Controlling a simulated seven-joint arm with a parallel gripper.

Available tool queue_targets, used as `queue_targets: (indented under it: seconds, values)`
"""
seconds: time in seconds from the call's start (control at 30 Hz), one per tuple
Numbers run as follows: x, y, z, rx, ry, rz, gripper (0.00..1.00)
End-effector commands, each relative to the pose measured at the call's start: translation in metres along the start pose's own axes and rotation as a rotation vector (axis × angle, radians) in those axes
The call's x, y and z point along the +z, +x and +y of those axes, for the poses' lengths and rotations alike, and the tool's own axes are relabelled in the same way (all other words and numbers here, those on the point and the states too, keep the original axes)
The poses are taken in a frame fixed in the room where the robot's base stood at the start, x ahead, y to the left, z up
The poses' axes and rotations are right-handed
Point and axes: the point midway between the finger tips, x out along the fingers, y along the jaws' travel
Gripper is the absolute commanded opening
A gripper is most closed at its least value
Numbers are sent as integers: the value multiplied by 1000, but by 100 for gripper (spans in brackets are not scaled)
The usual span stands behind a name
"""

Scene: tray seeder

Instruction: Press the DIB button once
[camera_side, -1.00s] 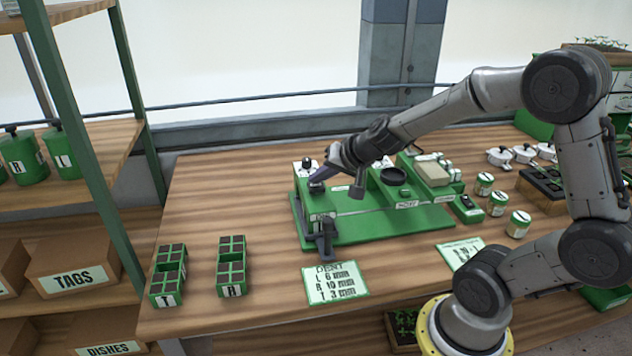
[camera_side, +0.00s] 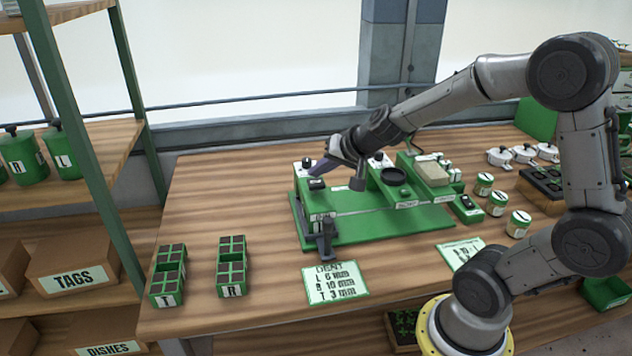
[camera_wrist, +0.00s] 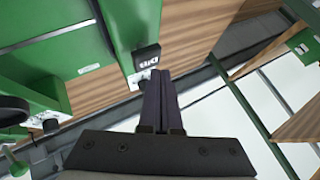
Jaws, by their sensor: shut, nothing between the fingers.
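The black DIB button (camera_side: 317,184) sits on top of the left green block of the seeder (camera_side: 345,228). Its white lettering reads DIB in the wrist view (camera_wrist: 147,54). My gripper (camera_side: 314,172) is shut and empty, its two dark fingers side by side (camera_wrist: 160,73). The fingertips hang just above the button in the side view, and a small gap seems to show between them. In the wrist view the button lies just beyond the fingertips, slightly left.
A dark knob (camera_side: 307,162) stands behind the button. Seedling trays (camera_side: 231,270) and a DENT card (camera_side: 336,284) lie in front.

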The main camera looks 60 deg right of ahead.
Motion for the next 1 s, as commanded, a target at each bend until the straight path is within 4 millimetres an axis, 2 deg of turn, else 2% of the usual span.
queue_targets:
  seconds: [0.43, 1.0]
  values:
    - [-3, -3, -3, -1, 0, 1, 0]
    - [-26, -35, -26, -1, 0, 0, 0]
